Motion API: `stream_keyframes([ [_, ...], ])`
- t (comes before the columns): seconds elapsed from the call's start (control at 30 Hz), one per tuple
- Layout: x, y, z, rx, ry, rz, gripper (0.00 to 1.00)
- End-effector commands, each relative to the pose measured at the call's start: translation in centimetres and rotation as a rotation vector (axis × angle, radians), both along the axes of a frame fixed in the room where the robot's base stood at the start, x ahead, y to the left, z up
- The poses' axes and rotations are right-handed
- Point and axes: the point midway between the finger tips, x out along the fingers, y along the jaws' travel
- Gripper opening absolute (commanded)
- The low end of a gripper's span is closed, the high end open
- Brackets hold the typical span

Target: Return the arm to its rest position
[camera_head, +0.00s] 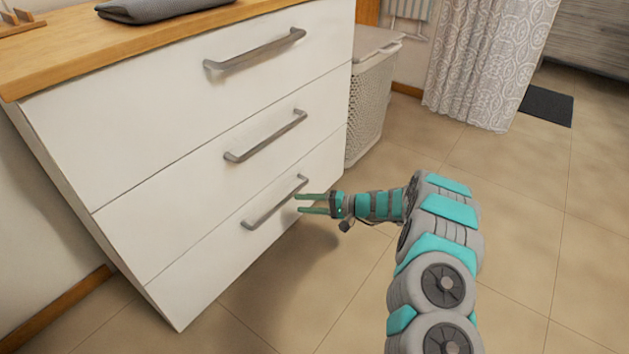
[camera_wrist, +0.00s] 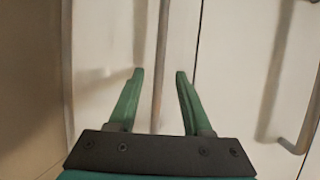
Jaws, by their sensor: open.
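My gripper (camera_head: 300,203) is open at the end of my outstretched arm, low in front of the white drawer unit (camera_head: 110,150). Its two green fingers point left at the bottom drawer's handle (camera_head: 274,203). In the wrist view, the handle bar (camera_wrist: 161,70) runs between the spread fingers of my gripper (camera_wrist: 160,75). I cannot tell whether the fingers touch the handle. Nothing is held. All the drawers look shut.
A middle handle (camera_head: 266,137) and a top handle (camera_head: 255,50) stick out above my gripper. A white laundry basket (camera_head: 372,100) stands beyond the unit. A patterned curtain (camera_head: 490,60) hangs behind.

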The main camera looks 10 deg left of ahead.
Motion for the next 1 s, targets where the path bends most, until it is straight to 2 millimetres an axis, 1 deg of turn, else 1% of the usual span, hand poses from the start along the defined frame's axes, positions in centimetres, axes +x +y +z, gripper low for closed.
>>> stream_keyframes([
  [0.17, -0.1, 0.1, 0.3, 0.000, 0.001, 0.003, 0.50],
  [0.27, -0.7, 0.2, 1.8, 0.001, 0.005, 0.020, 0.50],
  [0.37, -2.0, 0.5, 4.5, -0.005, 0.011, 0.061, 0.50],
  [0.4, -2.8, 0.7, 5.9, -0.010, 0.012, 0.082, 0.50],
  [0.47, -4.1, 0.7, 7.8, -0.020, 0.022, 0.115, 0.50],
  [0.5, -5.1, 0.6, 9.2, -0.029, 0.024, 0.137, 0.50],
  [0.57, -6.5, 0.5, 11.0, -0.046, 0.028, 0.170, 0.50],
  [0.6, -7.4, 0.4, 12.2, -0.060, 0.029, 0.191, 0.50],
  [0.7, -10.1, -0.2, 14.9, -0.097, 0.034, 0.243, 0.50],
  [0.77, -11.5, -0.7, 16.4, -0.123, 0.033, 0.269, 0.50],
  [0.87, -14.2, -1.7, 18.6, -0.175, 0.033, 0.315, 0.50],
  [1.0, -17.8, -3.6, 21.1, -0.258, 0.029, 0.365, 0.50],
])
